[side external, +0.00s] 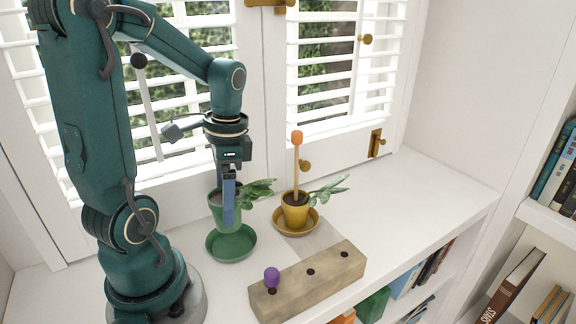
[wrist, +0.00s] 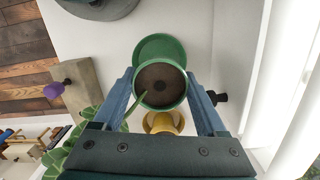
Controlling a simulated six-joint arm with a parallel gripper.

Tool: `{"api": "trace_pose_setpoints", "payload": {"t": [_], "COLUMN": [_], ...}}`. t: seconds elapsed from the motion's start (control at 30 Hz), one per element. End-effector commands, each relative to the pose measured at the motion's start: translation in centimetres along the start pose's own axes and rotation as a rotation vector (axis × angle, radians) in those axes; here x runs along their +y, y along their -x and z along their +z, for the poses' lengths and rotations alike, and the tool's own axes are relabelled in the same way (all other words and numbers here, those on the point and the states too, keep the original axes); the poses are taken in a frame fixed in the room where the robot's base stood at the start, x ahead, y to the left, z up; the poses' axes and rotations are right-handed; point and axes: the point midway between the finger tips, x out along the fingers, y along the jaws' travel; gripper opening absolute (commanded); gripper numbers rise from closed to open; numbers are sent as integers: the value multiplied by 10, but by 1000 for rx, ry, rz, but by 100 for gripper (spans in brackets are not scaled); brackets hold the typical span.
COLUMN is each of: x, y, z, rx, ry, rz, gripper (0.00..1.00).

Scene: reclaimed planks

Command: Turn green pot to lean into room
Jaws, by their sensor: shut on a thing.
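The green pot (side external: 216,214) holds dark soil and a leafy plant (side external: 258,190). My gripper (side external: 228,206) is shut on the pot, one finger on each side in the wrist view (wrist: 159,75). The pot appears raised a little above its green saucer (side external: 231,245). In the wrist view the saucer (wrist: 158,43) shows offset beyond the pot (wrist: 178,98). The leaves reach right in the side view, toward the yellow pot; in the wrist view they spread to the lower left (wrist: 82,138). The pot looks about upright. My near finger hides part of it in the side view.
A yellow pot (side external: 294,213) with a plant and an orange-tipped stake (side external: 297,150) stands close right on its saucer. A wooden block (side external: 325,277) with a purple knob (side external: 271,276) lies in front. Shuttered windows (side external: 335,75) stand behind. The shelf top is clear at right.

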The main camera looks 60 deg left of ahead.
Motion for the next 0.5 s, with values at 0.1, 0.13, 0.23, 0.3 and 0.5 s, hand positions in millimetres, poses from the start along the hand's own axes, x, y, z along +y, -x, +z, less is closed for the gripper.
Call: {"api": "trace_pose_setpoints", "payload": {"t": [0.1,0.13,0.23,0.3,0.5], "x": [-1,-1,-1,-1,0], "y": [20,24,35,40,54], "z": [1,2,3,4,6], "rx": [7,5,3,3,3], "ry": [2,1,1,0,0], "rz": [-5,-4,-3,-2,-2], "gripper": [0,0,0,0,0]}}
